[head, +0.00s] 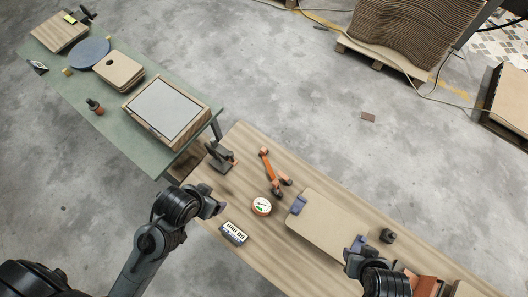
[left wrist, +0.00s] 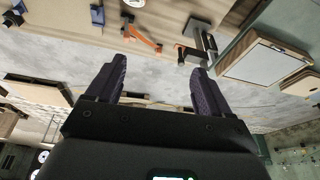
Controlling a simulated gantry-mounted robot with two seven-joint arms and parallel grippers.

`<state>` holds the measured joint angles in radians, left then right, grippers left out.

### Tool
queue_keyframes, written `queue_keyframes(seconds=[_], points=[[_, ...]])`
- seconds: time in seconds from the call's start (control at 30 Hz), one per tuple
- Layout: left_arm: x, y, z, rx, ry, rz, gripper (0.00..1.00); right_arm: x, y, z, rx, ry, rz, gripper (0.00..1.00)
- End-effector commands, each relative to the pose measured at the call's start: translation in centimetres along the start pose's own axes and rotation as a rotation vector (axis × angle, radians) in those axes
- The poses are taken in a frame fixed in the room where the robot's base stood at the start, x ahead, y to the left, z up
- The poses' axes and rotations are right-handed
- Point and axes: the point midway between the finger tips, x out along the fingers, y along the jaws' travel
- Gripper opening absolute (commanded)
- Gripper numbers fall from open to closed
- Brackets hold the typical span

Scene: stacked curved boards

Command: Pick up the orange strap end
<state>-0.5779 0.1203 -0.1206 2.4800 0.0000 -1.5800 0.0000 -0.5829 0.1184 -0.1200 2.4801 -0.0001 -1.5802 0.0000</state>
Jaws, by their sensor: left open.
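A slim orange piece with dark ends (head: 265,160) lies on the wooden table, beside a small orange and black part (head: 284,179). I cannot tell for sure which one is the strap end. An orange piece (left wrist: 143,37) also shows beyond the fingers in the left wrist view. My left gripper (head: 220,206) is empty and open, left of the orange piece and near the table's left edge; its two fingers (left wrist: 158,75) are spread in the wrist view. My right gripper (head: 355,252) is over the right part of the table; its jaws are not clear.
A tan board (head: 325,228) with blue clamps lies on the table. A round tape roll (head: 262,206), a marked box (head: 233,233) and a dark upright tool (head: 219,156) stand around the orange piece. A green table (head: 128,145) holds more boards at upper left.

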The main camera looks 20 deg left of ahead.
Motion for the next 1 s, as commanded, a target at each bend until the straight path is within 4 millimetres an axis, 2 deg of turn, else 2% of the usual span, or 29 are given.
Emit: queue_keyframes(seconds=[0.43,0.57,0.83,0.93,1.0], points=[[0.0,-0.1,0.1,0.004,-0.002,-0.004,0.81,0.0,0.2,-0.1,-0.005,0.001,0.005,0.43],[0.0,-0.1,0.1,0.003,-0.002,-0.003,0.62,0.0,0.1,-0.1,-0.005,0.002,0.005,0.43],[0.1,0.1,0.1,-0.005,-0.002,0.004,0.62,0.0,0.1,-0.1,-0.001,0.002,0.002,0.43],[1.1,0.1,0.1,0.019,0.007,0.003,0.62,0.6,0.0,0.1,0.000,0.004,0.001,0.43],[2.9,0.2,0.0,0.060,0.026,0.002,0.62,1.6,0.0,0.3,0.001,0.005,0.001,0.43]])
